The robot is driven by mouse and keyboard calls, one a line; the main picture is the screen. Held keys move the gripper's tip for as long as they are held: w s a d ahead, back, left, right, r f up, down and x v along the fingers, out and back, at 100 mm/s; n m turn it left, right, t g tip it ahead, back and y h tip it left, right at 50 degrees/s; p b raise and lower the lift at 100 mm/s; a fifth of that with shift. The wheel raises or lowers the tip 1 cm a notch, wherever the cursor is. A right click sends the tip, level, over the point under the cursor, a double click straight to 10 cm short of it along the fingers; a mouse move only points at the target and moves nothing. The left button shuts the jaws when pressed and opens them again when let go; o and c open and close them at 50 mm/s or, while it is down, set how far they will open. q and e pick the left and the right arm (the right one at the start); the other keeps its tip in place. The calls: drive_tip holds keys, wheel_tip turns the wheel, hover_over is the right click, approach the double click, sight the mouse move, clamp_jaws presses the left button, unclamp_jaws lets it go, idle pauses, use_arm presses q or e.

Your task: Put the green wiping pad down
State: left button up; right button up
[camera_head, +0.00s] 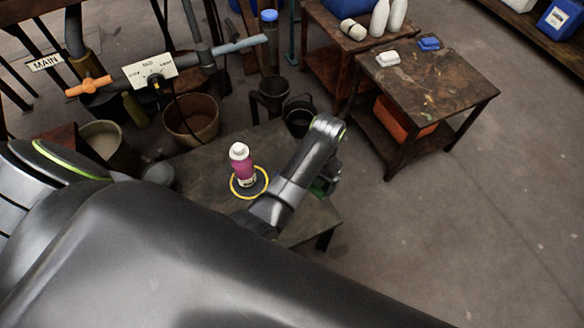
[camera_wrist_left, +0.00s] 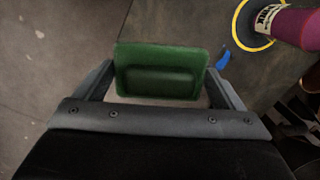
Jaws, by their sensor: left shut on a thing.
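The green wiping pad (camera_wrist_left: 160,70) sits between the two fingers of my left gripper (camera_wrist_left: 166,92) in the left wrist view. The gripper is shut on it. In the head view only a small green part of the pad (camera_head: 319,187) shows, below my left arm's wrist, near the right edge of the dark table (camera_head: 200,158). My arm hides the rest. I cannot tell whether the pad touches the table. My right gripper is not in view.
A magenta bottle (camera_head: 243,168) with a white cap stands inside a yellow ring (camera_head: 264,189) on the table. A blue scrap (camera_wrist_left: 223,59) lies near the pad. Buckets (camera_head: 191,120) stand behind. A second table (camera_head: 430,85) is at the right, with open floor in front.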

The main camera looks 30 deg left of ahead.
use_arm(q)
drive_tip(key=b, duration=0.8)
hover_over(310, 211)
wheel_tip(310, 211, down, 9)
drive_tip(key=f+b, duration=0.1)
drive_tip(key=f, duration=0.2)
drive_tip(key=f+b, duration=0.1)
drive_tip(key=f, duration=0.2)
drive_tip(key=f+b, duration=0.1)
drive_tip(key=f, duration=0.2)
drive_tip(key=shift+w+a, duration=0.1)
drive_tip(key=shift+w, duration=0.15)
drive_tip(key=shift+f, duration=0.4)
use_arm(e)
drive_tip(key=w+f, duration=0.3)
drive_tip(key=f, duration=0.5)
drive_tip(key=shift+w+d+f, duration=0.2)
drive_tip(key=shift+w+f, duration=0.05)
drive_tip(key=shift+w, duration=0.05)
use_arm(q)
drive_tip(key=o, duration=0.6)
drive_tip(key=shift+f, duration=0.1)
drive_tip(key=shift+o, duration=1.1)
